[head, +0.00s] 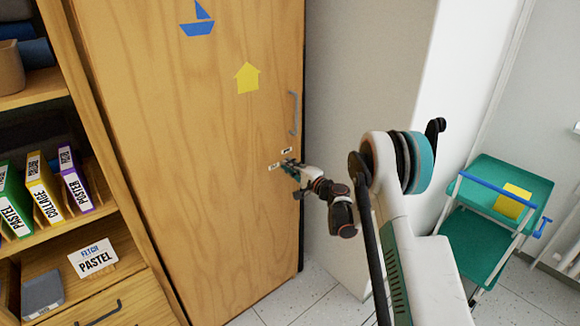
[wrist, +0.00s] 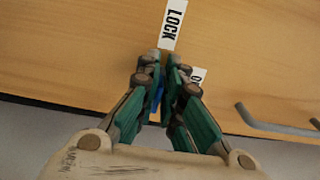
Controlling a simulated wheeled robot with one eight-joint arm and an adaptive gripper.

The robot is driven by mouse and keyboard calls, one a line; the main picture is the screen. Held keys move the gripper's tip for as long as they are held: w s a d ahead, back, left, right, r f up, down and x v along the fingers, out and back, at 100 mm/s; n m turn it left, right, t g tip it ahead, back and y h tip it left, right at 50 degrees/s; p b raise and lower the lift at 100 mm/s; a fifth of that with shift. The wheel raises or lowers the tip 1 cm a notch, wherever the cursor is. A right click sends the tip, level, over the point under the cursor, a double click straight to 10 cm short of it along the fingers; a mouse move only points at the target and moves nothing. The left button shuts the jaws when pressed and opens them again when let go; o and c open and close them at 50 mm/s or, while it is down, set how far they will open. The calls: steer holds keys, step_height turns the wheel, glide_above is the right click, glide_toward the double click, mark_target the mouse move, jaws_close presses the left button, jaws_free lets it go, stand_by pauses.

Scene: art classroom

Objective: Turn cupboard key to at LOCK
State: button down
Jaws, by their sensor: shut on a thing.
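The wooden cupboard door (head: 190,130) is closed, with two small white labels around its lock. The LOCK label (wrist: 173,25) is readable in the wrist view, just beyond my fingertips. A second label (wrist: 198,76) is partly hidden behind my right finger; only its first letter or so shows. My gripper (head: 291,166) is at the lock on the door's right side, and in the wrist view (wrist: 161,72) its fingers are closed together. A blue sliver of the key (wrist: 158,93) shows between them. The rest of the key and its exact angle are hidden.
A grey door handle (head: 293,113) is above the lock; it also shows in the wrist view (wrist: 275,124). Shelves with binders (head: 42,186) stand at left. A green trolley (head: 480,245) stands at right, past a white wall. Tiled floor lies below.

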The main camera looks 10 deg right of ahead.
stand_by(0.4)
steer(key=c, duration=1.8)
jaws_free()
steer(key=v, duration=1.2)
